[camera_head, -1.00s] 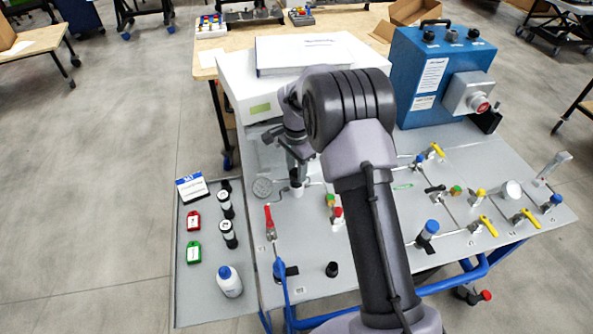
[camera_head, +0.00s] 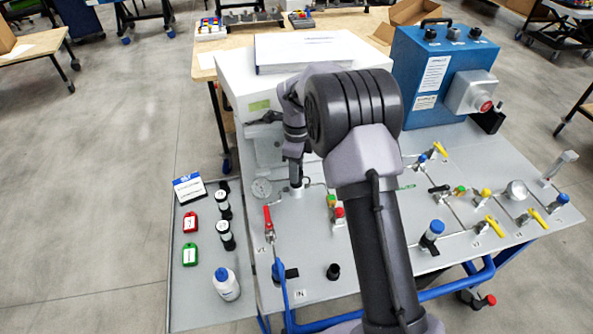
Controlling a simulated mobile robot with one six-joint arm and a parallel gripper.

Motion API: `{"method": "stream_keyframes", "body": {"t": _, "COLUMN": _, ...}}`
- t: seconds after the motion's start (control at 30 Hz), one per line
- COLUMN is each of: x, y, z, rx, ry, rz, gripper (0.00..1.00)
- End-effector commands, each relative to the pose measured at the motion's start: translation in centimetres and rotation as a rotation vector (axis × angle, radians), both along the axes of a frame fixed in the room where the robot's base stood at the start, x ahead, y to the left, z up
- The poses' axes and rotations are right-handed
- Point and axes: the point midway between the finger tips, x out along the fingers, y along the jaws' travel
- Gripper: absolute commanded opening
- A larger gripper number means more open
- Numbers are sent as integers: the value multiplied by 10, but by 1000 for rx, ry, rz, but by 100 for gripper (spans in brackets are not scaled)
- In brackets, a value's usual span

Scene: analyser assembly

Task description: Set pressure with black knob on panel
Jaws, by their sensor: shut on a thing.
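The grey panel (camera_head: 310,289) lies flat on the bench in front of me. My gripper (camera_head: 296,180) points down at its left part and is shut on the black knob (camera_head: 296,184). The knob sits upright on a pale metal regulator body (camera_head: 297,191), and the jaws partly hide it. A round gauge (camera_head: 261,188) is just left of the regulator; its needle is too small to read.
A red-handled valve (camera_head: 267,217), a green-and-red fitting (camera_head: 338,213) and a black cap (camera_head: 333,271) stand near the gripper. A blue box (camera_head: 436,80) stands behind. A side tray (camera_head: 190,300) holds tags and bottles. My arm hides the panel's middle.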

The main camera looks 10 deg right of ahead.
Motion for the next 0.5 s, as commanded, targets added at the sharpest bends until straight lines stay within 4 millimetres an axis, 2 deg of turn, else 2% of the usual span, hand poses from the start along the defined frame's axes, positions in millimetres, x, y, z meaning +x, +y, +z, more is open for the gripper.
{"method": "stream_keyframes", "body": {"t": 0.2, "x": 0, "y": 0, "z": -1, "rx": 0, "ry": -1, "rz": -126, "gripper": 0}}
{"method": "stream_keyframes", "body": {"t": 0.5, "x": 0, "y": 0, "z": 0, "rx": 0, "ry": -1, "rz": -218, "gripper": 0}}
